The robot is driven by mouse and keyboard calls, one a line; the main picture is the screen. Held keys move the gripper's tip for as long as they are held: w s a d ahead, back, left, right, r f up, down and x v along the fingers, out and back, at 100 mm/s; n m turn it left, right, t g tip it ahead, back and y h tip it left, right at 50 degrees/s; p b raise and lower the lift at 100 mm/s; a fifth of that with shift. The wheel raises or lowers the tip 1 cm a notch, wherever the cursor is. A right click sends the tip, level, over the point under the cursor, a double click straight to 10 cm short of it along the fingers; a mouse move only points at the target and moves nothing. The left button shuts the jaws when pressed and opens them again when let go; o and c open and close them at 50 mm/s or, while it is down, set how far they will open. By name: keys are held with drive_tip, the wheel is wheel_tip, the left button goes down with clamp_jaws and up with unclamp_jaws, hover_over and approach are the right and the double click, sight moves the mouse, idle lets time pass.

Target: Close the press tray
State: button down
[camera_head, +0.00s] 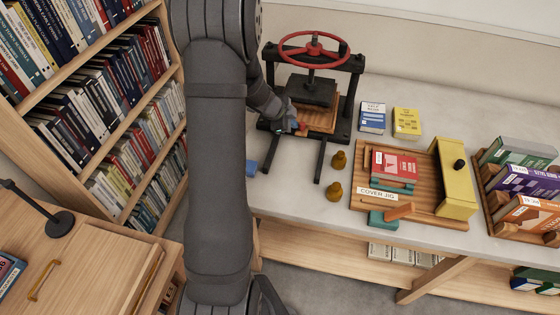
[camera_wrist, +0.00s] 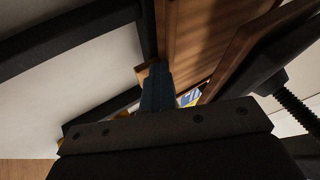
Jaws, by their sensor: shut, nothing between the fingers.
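The book press (camera_head: 313,50) stands at the back of the counter, with a black frame, a red handwheel and a dark platen (camera_head: 310,92). Its wooden press tray (camera_head: 322,120) lies under the platen, and its front part shows. Two black rails (camera_head: 320,158) reach forward from the press. My gripper (camera_head: 290,125) is shut and empty at the tray's front left. In the wrist view my shut fingers (camera_wrist: 157,88) are close against the wooden tray (camera_wrist: 190,40); I cannot tell whether they touch it. My arm hides part of the press's left side.
A cover jig (camera_head: 412,190) with a red book and a yellow block lies further right. A blue block (camera_head: 251,168) is left of the rails. Bare counter shows between the rails.

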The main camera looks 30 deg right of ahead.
drive_tip(key=shift+w+d+r, duration=0.1)
drive_tip(key=shift+w+d, duration=0.05)
drive_tip(key=s+a, duration=0.3)
drive_tip(key=shift+a+r, duration=0.25)
drive_tip(key=v, duration=0.9)
drive_tip(key=shift+s, duration=0.1)
drive_tip(key=x, duration=0.9)
drive_tip(key=shift+f, duration=0.2)
drive_tip(key=shift+w+d+f, duration=0.2)
drive_tip(key=shift+w+d, duration=0.75)
drive_tip(key=shift+d, duration=0.2)
drive_tip(key=shift+w+d, duration=0.25)
drive_tip(key=shift+w, duration=0.05)
